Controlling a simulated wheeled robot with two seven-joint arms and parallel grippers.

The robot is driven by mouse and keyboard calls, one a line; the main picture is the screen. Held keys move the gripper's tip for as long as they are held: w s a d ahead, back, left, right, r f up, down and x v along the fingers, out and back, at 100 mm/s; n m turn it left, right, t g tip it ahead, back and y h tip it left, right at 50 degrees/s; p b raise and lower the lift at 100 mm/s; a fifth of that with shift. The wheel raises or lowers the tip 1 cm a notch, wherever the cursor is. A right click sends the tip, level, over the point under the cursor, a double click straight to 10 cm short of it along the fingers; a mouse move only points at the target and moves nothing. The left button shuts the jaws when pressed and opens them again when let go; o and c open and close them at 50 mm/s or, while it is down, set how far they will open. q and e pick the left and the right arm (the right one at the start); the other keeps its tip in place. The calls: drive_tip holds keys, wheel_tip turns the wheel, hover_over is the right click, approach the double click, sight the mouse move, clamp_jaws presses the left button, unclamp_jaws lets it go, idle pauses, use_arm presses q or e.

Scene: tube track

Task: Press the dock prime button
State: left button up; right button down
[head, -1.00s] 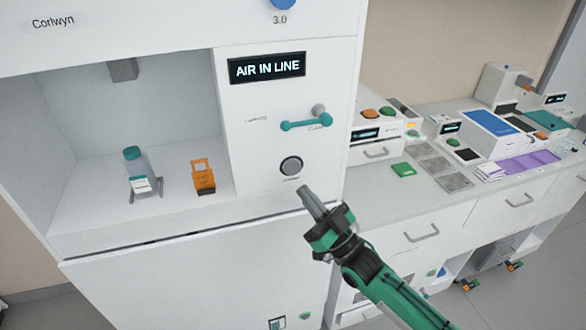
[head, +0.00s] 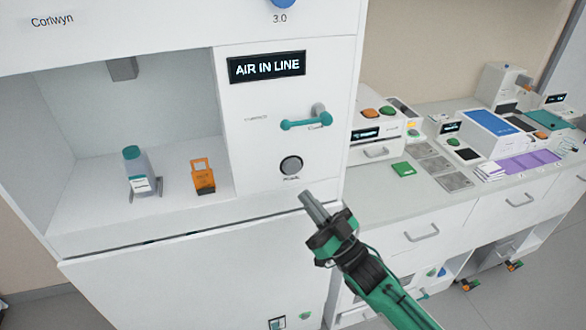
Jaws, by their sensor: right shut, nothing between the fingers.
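A round grey button (head: 291,166) with a dark ring sits on the white front panel of the dock (head: 262,100). A small label under it is too small to read. The display (head: 267,67) above reads "AIR IN LINE". My right gripper (head: 306,196) is shut and empty. Its fingertips point up and left, below and slightly right of the button, with a visible gap in the picture. My left gripper is not in view.
A teal lever (head: 305,124) juts out above the button. A teal-capped bottle (head: 138,172) and an orange tag-like item (head: 203,176) stand in the open bay at left. A counter (head: 400,205) with devices and a green block (head: 403,169) lies to the right.

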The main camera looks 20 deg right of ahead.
drive_tip(key=shift+s+d, duration=0.15)
drive_tip(key=shift+s, duration=0.8)
drive_tip(key=shift+w, duration=0.15)
drive_tip(key=b, duration=0.2)
approach(289, 165)
wheel_tip(289, 165, up, 3)
drive_tip(key=a, duration=0.3)
drive_tip(key=shift+w+r, duration=0.25)
drive_tip(key=shift+w, duration=1.05)
drive_tip(key=shift+w, duration=0.45)
drive_tip(key=shift+w, duration=0.45)
idle(0.8)
drive_tip(key=shift+s, duration=0.95)
